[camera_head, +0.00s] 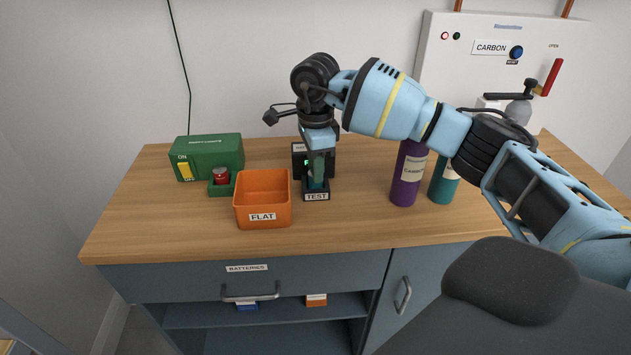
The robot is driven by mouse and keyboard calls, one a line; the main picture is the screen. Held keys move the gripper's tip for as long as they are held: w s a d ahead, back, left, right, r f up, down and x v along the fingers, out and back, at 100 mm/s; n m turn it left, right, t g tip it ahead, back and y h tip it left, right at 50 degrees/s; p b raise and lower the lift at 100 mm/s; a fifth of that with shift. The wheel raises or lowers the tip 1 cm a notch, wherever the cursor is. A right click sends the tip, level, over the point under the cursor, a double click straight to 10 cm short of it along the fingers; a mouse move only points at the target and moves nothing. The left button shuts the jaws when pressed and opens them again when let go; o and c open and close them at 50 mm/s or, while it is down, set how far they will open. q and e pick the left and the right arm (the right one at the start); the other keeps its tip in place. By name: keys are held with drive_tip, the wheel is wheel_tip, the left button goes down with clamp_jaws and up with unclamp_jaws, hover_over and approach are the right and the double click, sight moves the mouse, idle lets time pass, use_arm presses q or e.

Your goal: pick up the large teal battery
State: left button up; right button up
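A teal battery (317,184) stands upright in the dark tester marked TEST (316,196); only its lower part shows. My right gripper (318,168) points down over the tester from above, with its fingertips at the battery. The fingers and wrist hide the battery's upper part, so I cannot tell whether they are closed on it or only around it. A green light shows on the tester beside the fingers. My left gripper is not in view.
An orange bin marked FLAT (263,215) stands just left of the tester. Purple (405,180) and teal bottles (441,185) stand right, below my arm. The wooden counter's (150,225) front left is clear.

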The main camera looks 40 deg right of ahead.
clamp_jaws()
drive_tip(key=shift+r, duration=0.1)
drive_tip(key=shift+r, duration=0.45)
drive_tip(key=shift+s+a+r, duration=0.15)
drive_tip(key=shift+r, duration=0.5)
drive_tip(key=shift+s+a+r, duration=0.1)
drive_tip(key=shift+a+r, duration=0.05)
drive_tip(key=shift+r, duration=0.45)
drive_tip(key=s+a+r+b, duration=0.1)
drive_tip(key=s+a, duration=0.9)
drive_tip(key=s, duration=0.1)
drive_tip(key=shift+a+r, duration=0.15)
drive_tip(key=shift+r, duration=0.05)
